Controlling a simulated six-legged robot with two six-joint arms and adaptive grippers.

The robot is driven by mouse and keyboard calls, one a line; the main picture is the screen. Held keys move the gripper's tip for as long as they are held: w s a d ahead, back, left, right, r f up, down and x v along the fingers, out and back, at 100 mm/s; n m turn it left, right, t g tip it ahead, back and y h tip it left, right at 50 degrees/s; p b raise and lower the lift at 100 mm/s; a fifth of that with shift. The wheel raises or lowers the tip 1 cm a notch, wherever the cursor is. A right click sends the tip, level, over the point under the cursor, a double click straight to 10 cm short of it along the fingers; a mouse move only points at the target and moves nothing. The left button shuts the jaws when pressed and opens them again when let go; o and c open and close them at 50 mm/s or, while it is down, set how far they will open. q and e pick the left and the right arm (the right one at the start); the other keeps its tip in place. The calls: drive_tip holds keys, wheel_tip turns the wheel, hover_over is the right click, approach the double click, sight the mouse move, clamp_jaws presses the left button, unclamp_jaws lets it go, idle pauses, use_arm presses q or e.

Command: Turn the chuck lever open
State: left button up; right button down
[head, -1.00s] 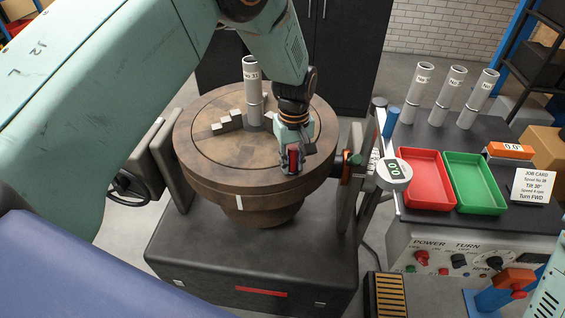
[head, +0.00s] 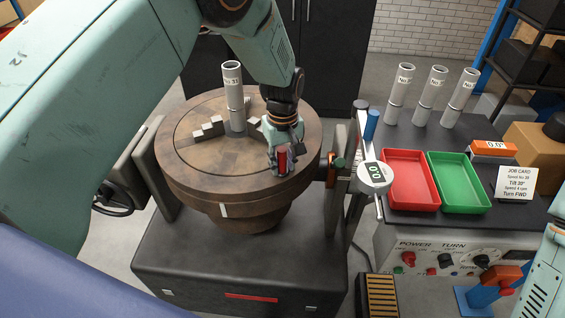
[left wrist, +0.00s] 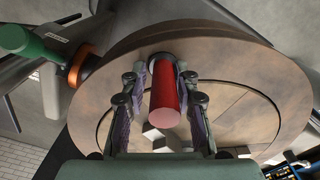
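The chuck lever looks to be the upright red handle (head: 282,160) near the front right rim of the round brown table (head: 190,185). In the left wrist view the red handle (left wrist: 166,98) points toward the camera, its base in a dark ring. My left gripper (head: 283,163) is over the table with one finger on each side of the handle. In the left wrist view a gap shows between the finger pads and the handle, so the gripper (left wrist: 165,85) looks open around it. Contact at the fingertips is hard to see. My right gripper is not in view.
A grey tube (head: 234,95) stands upright on the table, beside stepped grey blocks (head: 208,130). A green-handled part (left wrist: 25,45) is beside the table rim. On the right are a round readout (head: 375,177), a red tray (head: 410,180), a green tray (head: 460,182) and several tubes.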

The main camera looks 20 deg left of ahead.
use_arm(q)
drive_tip(key=shift+o, duration=1.3)
drive_tip(key=shift+f, duration=0.1)
drive_tip(key=shift+r, duration=0.3)
wheel_tip(320, 180, up, 11)
drive_tip(key=shift+s+f, duration=0.1)
drive_tip(key=shift+r, duration=0.35)
